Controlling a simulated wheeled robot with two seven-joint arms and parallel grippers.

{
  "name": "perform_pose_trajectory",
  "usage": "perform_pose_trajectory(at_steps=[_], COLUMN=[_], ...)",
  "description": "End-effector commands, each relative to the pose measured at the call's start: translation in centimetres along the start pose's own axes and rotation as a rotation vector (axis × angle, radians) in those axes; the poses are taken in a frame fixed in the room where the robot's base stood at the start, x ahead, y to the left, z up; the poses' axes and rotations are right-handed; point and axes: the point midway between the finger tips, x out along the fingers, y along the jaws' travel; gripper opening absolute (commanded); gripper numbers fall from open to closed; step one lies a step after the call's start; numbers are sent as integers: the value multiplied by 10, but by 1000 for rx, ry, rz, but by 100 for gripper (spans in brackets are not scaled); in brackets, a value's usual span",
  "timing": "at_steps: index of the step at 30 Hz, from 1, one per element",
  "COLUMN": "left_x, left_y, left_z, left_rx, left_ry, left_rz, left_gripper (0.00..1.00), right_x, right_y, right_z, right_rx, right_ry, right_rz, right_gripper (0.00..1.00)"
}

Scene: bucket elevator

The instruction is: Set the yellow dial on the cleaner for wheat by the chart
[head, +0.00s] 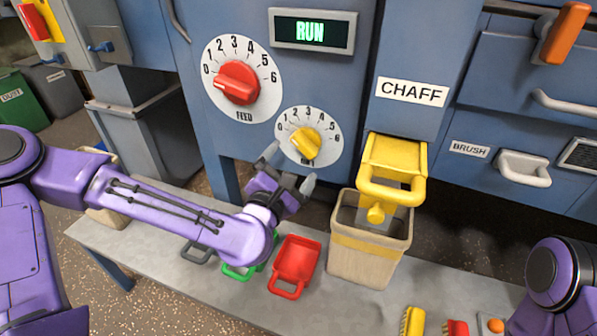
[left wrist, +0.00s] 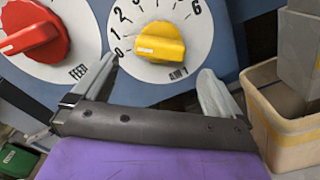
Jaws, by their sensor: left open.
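The yellow dial (head: 304,144) sits on a white round scale marked 0 to 6 on the blue machine. It also shows in the left wrist view (left wrist: 160,43), where a pale mark on the knob points left, near the low numbers; its exact setting is hard to read. Its label below looks like AIR and is partly hidden in the head view. My left gripper (head: 289,168) is open and empty, just below and in front of the dial. In the left wrist view the fingers (left wrist: 158,72) stand apart, below the knob on either side. No chart shows.
A red FEED dial (head: 238,83) is up and left, below a RUN display (head: 312,31). A yellow chaff chute (head: 392,172) hangs over a beige bin (head: 343,262) to the right. Red (head: 295,262) and green scoops lie on the grey bench (head: 220,305).

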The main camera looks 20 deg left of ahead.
Motion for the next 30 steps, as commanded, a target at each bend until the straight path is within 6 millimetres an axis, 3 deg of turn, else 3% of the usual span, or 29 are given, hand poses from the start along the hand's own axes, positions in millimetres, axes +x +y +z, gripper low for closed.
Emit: perform_pose_trajectory(at_steps=[3, 7, 18, 23, 30], left_x=[26, 45, 54, 54, 54], left_y=[1, 1, 0, 0, 0], left_z=[0, 0, 0, 0, 0], left_rx=[2, 2, 1, 1, 12], left_ry=[1, 2, 1, 1, 1], left_rz=[1, 0, -2, -1, -1], left_gripper=[100, 100, 100, 48, 46], right_x=[1, 1, 2, 2, 1], right_y=[0, 0, 0, 0, 0], right_z=[1, 0, 1, 1, 0], right_rx=[0, 0, 0, 0, 0], right_ry=[0, 0, 0, 0, 0], right_rz=[0, 0, 0, 0, 0], right_gripper=[43, 43, 43, 43, 43])
